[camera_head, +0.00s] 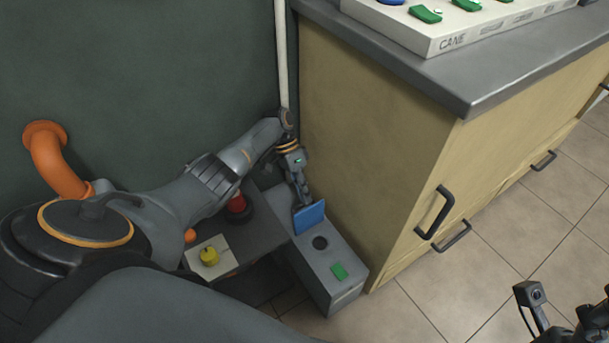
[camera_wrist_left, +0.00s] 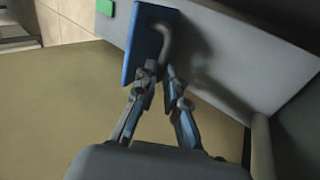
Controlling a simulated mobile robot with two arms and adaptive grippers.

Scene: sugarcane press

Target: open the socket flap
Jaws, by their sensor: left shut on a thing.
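The blue socket flap (camera_head: 309,216) stands raised on its edge on top of a grey socket box (camera_head: 330,262). The dark round socket opening (camera_head: 320,243) shows uncovered in front of it. My left gripper (camera_head: 302,197) is behind the flap, against its far side. In the left wrist view the blue flap (camera_wrist_left: 147,42) has a grey hooked handle (camera_wrist_left: 166,40), and my left gripper (camera_wrist_left: 157,72) is shut on the end of that handle. The exact contact is partly hidden by the fingers. My right gripper (camera_head: 565,318) shows only partly at the lower right corner, away from the box.
A green switch (camera_head: 339,271) is on the box's near end. A wooden cabinet (camera_head: 375,150) stands close on the right, with a panel marked CANE (camera_head: 450,30) on top. A yellow knob (camera_head: 209,255) and red part (camera_head: 237,203) are left. Tiled floor (camera_head: 410,300) is clear.

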